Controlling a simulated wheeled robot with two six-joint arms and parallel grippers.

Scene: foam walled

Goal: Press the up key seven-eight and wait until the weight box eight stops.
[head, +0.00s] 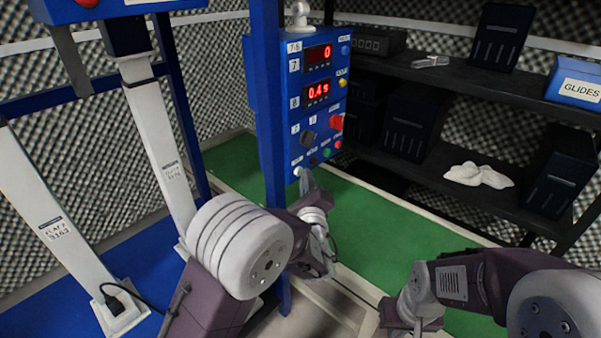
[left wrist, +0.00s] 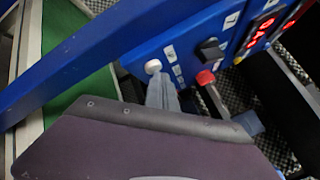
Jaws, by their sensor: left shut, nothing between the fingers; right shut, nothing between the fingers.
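The blue control panel (head: 292,85) stands upright on a blue post, tagged 7-8 at its top. Its row 7 display (head: 318,54) reads 0 and its row 8 display (head: 316,92) reads 0.4 s. A white round key (head: 297,171) sits at its lower left corner; its label is too small to read. My left gripper (head: 306,181) is shut and empty, its tips right by this key. In the left wrist view the fingertips (left wrist: 160,88) lie just below the white key (left wrist: 153,66); contact is unclear. Weight box eight cannot be identified. My right gripper's fingers are out of view.
The panel also carries a red knob (head: 337,122), a black knob (head: 308,137) and small coloured buttons. A dark shelf (head: 440,78) with bins, a GLIDES box (head: 577,84) and white gloves (head: 478,175) stands right. Blue-framed machine posts stand left.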

